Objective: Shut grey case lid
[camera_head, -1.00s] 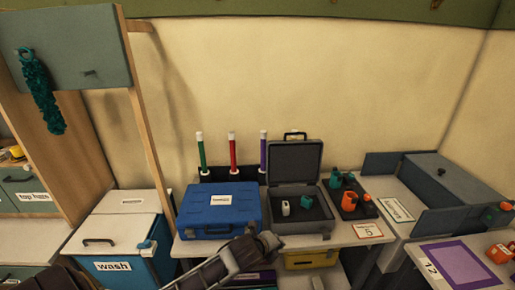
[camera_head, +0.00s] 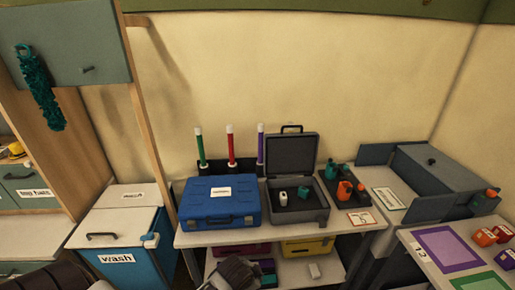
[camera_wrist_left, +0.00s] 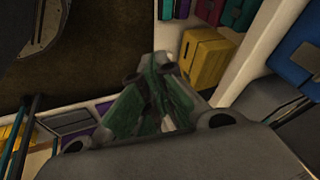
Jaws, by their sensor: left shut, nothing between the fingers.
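The grey case (camera_head: 298,217) stands on the table with its lid (camera_head: 291,155) raised about upright at the back. A white item (camera_head: 283,196) and a small teal item (camera_head: 303,192) lie inside it. My left arm shows low at the bottom of the head view, in front of and below the case, clear of the lid. My left gripper (camera_wrist_left: 165,115) is in the left wrist view, its green-grey fingers together with nothing between them. My right gripper is in no view.
A blue case (camera_head: 218,208) stands just left of the grey one. A dark tray (camera_head: 333,185) with orange and teal items is to its right. Colored sticks (camera_head: 231,146) stand behind. A yellow case (camera_head: 307,247) is on the shelf below, also in the left wrist view (camera_wrist_left: 206,58).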

